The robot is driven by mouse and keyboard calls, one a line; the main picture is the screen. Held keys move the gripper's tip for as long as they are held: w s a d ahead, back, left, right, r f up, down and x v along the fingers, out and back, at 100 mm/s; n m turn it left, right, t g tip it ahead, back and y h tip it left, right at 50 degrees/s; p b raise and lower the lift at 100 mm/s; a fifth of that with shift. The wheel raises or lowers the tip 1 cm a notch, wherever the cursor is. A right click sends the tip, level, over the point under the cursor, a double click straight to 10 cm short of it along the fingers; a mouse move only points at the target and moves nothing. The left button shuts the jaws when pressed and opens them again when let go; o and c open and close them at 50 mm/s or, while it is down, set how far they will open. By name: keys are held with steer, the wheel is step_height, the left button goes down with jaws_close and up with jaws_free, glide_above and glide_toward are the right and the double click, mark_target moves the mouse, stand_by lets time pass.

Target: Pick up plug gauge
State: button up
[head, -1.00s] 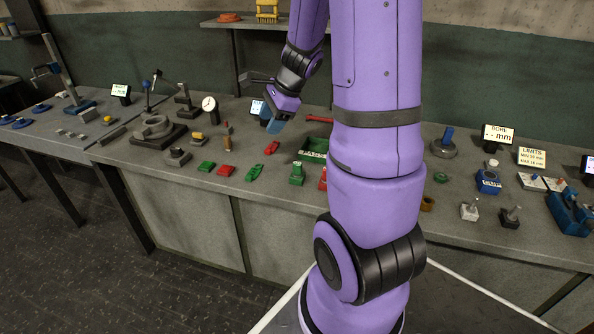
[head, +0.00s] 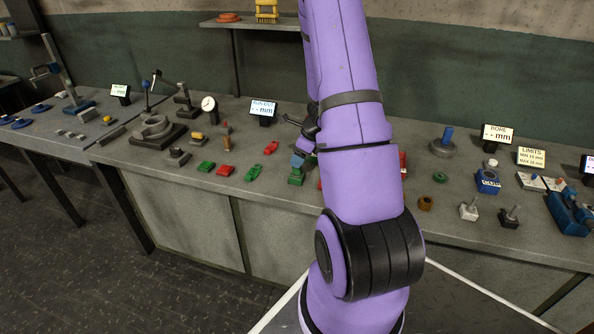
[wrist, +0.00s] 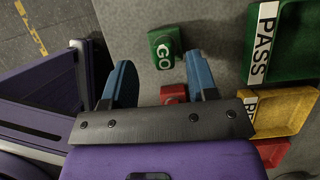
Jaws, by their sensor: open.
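A green block marked GO (wrist: 163,47), which looks like the plug gauge, stands on the grey bench. In the head view the green block (head: 296,179) is upright, just below my blue fingertips. My gripper (wrist: 160,72) is open and empty. In the wrist view the GO block lies just beyond the gap between the two blue fingers, apart from the left finger and close to the right one. A red block (wrist: 174,94) shows between the fingers, partly hidden by my gripper. My arm hides much of the gripper (head: 303,160) in the head view.
A green PASS tray (wrist: 284,73), a yellow tray (wrist: 305,97) and a red tray (wrist: 278,158) lie right of my gripper. Red and green castings (head: 225,171) lie to the left. A run-out display (head: 263,108) stands behind. A blue-handled piece (head: 447,136) stands at right.

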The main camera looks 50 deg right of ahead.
mark_target(297, 172)
steer(key=shift+d+x, duration=0.15)
steer(key=shift+x, duration=1.2)
steer(key=shift+d+x, duration=0.1)
steer(key=shift+x, duration=1.25)
steer(key=c, duration=1)
